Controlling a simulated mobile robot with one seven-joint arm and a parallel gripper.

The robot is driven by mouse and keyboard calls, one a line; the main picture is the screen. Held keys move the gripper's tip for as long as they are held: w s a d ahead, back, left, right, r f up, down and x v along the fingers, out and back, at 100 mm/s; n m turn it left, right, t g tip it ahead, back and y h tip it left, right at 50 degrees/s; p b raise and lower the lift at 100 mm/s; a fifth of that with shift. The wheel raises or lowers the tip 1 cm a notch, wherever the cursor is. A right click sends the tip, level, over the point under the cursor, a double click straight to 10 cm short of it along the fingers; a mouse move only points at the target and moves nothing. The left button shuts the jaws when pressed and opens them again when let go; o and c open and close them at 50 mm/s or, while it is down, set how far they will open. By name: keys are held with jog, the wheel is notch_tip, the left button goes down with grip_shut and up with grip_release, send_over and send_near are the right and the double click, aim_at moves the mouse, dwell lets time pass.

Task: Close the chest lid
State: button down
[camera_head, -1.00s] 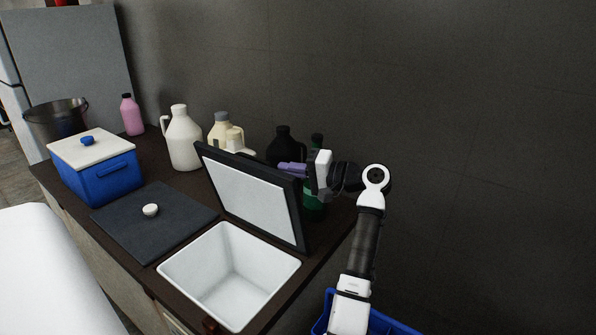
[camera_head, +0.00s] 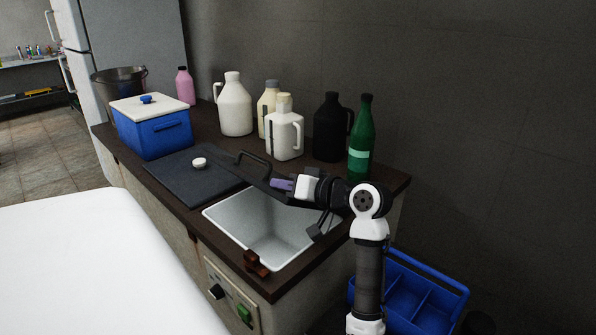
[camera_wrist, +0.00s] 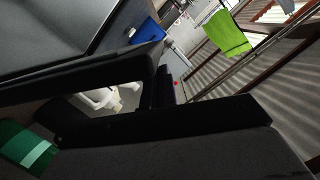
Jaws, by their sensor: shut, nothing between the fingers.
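The chest lid (camera_head: 262,182) is a dark slab with an arched handle (camera_head: 255,160). It is still raised, seen nearly edge-on in the head view, so its exact tilt is hard to tell. The white inside of the chest (camera_head: 265,228) shows open below it. My gripper (camera_head: 282,184), with purple fingertips, is shut and empty. It is at the lid's right part; whether it touches is unclear. In the wrist view a large dark surface, seemingly the lid (camera_wrist: 190,145), fills the lower part, and the fingers are not clearly visible.
A second dark flat lid with a white knob (camera_head: 199,163) and a blue cooler (camera_head: 152,128) are at left. Several jugs and a green bottle (camera_head: 362,140) stand behind the chest. A blue caddy (camera_head: 415,300) is at lower right.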

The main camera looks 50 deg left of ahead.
jog(key=s+f+n+b, duration=0.1)
jog(key=s+f+b, duration=0.1)
jog(key=f, duration=0.2)
jog(key=s+f+n+t+b, duration=0.1)
jog(key=f+b, duration=0.2)
jog(key=f, duration=0.1)
jog(key=s+f+n+b, duration=0.1)
jog(key=s+f+b, duration=0.1)
jog(key=f+b, duration=0.1)
jog(key=shift+s+d+f+n, duration=0.2)
jog(key=shift+f, duration=0.15)
jog(key=shift+s+d+f+n, duration=0.15)
jog(key=shift+f+n, duration=0.05)
jog(key=shift+f, duration=0.15)
jog(key=shift+s+f+n+t+b, duration=0.15)
jog(key=shift+f+b, duration=0.1)
jog(key=shift+f, duration=0.15)
jog(key=shift+s+f+n+t+b, duration=0.1)
jog(key=shift+f+n+t+b, duration=0.05)
jog(key=shift+f+b, duration=0.15)
jog(key=shift+r, duration=0.1)
